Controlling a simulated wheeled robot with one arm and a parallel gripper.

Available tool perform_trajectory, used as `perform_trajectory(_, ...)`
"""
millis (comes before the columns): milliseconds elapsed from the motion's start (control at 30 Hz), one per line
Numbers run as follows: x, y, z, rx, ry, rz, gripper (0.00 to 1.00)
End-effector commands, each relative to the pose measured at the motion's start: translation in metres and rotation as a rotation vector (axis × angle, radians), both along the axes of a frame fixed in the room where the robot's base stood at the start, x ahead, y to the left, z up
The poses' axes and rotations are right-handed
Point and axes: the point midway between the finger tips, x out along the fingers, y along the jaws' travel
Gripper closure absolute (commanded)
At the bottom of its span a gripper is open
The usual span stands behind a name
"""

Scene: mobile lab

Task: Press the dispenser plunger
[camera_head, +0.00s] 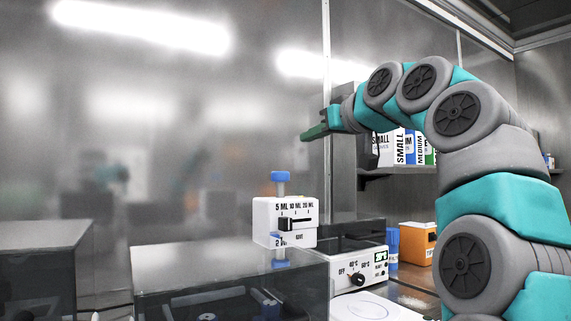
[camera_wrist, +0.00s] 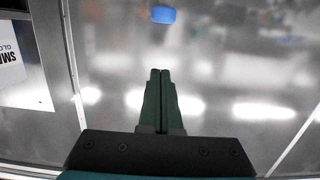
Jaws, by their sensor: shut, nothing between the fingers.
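The dispenser (camera_head: 285,222) is a white box with volume markings reading 5, 10 and 20 ML. It has a blue plunger (camera_head: 281,178) sticking up from its top and a blue part below it. The blue plunger cap also shows near the top of the wrist view (camera_wrist: 163,15). My gripper (camera_head: 306,136) is dark green and shut, with nothing between its fingers. In the head view it is above and a little right of the plunger, clearly apart from it. In the wrist view my two closed fingers (camera_wrist: 160,76) lie side by side, apart from the cap.
A hot plate (camera_head: 352,262) with a dial stands right of the dispenser. An orange box (camera_head: 416,243) and a blue-capped bottle (camera_head: 392,245) are behind it. Glove boxes (camera_head: 404,147) sit on a shelf behind my arm. Dark transparent cases (camera_head: 180,265) stand at left.

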Motion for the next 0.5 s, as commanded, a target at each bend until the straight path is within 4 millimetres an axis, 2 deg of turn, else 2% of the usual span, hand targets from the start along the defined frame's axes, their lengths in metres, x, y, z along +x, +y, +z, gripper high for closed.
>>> perform_trajectory(267,0.009,0.006,-0.001,-0.001,0.002,0.000,1.00)
perform_trajectory(500,0.033,0.022,-0.004,-0.002,0.003,0.001,1.00)
